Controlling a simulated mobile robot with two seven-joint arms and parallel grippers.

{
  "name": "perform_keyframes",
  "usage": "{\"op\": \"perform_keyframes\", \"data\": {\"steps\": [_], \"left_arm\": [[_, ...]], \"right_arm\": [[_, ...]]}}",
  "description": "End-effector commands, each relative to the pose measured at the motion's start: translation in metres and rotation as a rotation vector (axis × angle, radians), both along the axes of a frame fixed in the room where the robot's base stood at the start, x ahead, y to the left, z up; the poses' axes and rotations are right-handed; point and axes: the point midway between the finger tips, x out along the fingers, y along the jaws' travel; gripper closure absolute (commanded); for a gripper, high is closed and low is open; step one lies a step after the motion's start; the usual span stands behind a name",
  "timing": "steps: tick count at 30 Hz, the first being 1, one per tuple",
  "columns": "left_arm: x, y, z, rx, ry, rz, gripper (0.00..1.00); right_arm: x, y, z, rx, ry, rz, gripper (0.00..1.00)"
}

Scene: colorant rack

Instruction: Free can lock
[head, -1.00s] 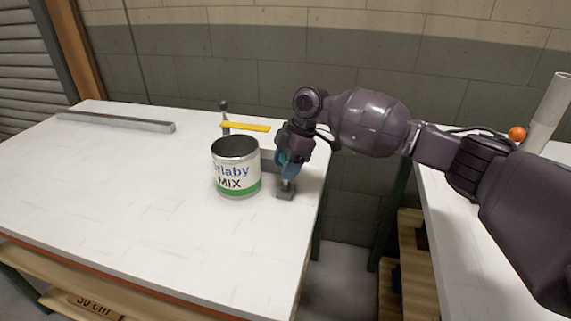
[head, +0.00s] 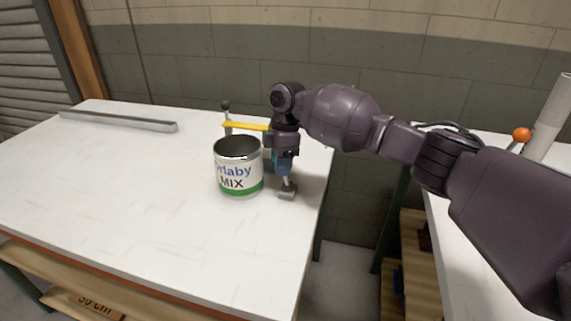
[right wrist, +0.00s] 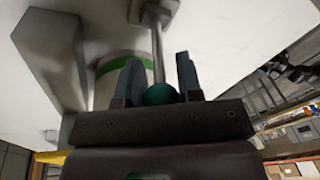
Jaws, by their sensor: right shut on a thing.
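The open-topped mix can (head: 238,182), white with a green band, stands upright on the white bench. Its green band also shows in the right wrist view (right wrist: 125,63). My right gripper (head: 284,168) points down just right of the can. It is shut on the green ball knob (right wrist: 160,94) of a thin metal lever (right wrist: 156,50) that rises from a small grey foot (head: 288,194). A second lever with a dark knob (head: 225,105) stands behind the can, untouched. My left gripper is not in view.
A yellow bar (head: 245,126) runs behind the can towards my wrist. A long grey rail (head: 120,122) lies at the back left of the bench. The bench front is clear. Beyond a gap, another bench at right holds an orange ball (head: 521,134) and a pale tube (head: 548,118).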

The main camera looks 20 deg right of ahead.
Motion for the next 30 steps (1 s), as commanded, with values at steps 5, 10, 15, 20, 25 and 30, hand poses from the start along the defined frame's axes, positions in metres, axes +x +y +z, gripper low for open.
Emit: {"op": "perform_keyframes", "data": {"steps": [5, 10, 15, 20, 25, 30], "left_arm": [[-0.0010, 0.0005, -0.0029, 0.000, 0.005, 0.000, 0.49], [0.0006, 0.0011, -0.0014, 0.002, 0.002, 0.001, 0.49], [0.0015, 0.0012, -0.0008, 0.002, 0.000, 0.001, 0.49], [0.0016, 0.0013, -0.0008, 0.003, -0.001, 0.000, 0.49], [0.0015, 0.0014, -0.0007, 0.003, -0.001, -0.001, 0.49], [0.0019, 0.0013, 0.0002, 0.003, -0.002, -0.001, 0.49]], "right_arm": [[0.0030, 0.0051, -0.0029, -0.065, 0.045, 0.000, 1.00], [0.0030, 0.0049, -0.0023, -0.077, 0.051, 0.000, 1.00], [0.0029, 0.0050, -0.0022, -0.076, 0.050, 0.000, 1.00], [0.0029, 0.0049, -0.0022, -0.075, 0.050, -0.001, 0.45], [0.0029, 0.0048, -0.0021, -0.075, 0.050, -0.001, 0.45], [0.0039, 0.0046, 0.0019, -0.074, 0.049, -0.001, 0.45]]}}
